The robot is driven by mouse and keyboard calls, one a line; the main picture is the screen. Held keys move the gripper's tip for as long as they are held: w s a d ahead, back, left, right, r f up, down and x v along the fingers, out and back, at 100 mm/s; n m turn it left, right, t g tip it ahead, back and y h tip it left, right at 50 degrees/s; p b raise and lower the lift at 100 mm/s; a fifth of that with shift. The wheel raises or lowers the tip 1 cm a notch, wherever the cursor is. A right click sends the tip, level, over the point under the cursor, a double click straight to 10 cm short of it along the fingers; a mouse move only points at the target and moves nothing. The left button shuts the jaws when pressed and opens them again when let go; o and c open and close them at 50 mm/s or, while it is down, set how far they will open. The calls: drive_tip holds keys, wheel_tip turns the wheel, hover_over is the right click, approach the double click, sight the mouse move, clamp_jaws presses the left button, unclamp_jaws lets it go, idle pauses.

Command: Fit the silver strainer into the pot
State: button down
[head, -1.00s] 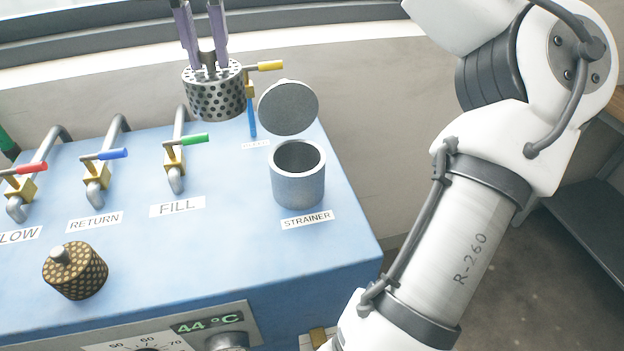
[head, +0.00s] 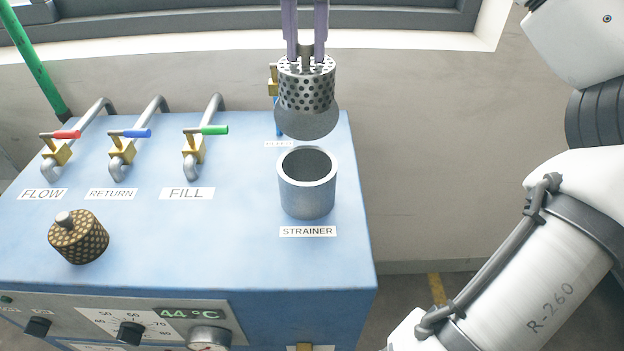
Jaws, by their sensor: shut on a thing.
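The silver strainer (head: 307,92) is a perforated metal cylinder with a knob on top. My gripper (head: 305,48) is shut on that knob and holds the strainer upright in the air, above and slightly behind the pot. The pot (head: 307,190) is a grey open cylinder on the blue cabinet, behind the label STRAINER. Its mouth faces up and looks empty. Its round lid (head: 307,124) stands raised behind the mouth, partly hidden by the strainer.
A brown-gold strainer (head: 78,238) sits on the cabinet top (head: 190,235) at the front left. Pipes with red (head: 66,134), blue (head: 137,133) and green (head: 214,130) valve handles stand at the back left.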

sight(306, 90)
drive_tip(key=shift+f+b, duration=2.2)
drive_tip(key=shift+f, duration=7.25)
drive_tip(key=shift+f, duration=0.1)
drive_tip(key=shift+f, duration=0.15)
drive_tip(key=c, duration=1.3)
unclamp_jaws()
wheel_tip(306, 90, up, 12)
drive_tip(key=shift+r, duration=0.25)
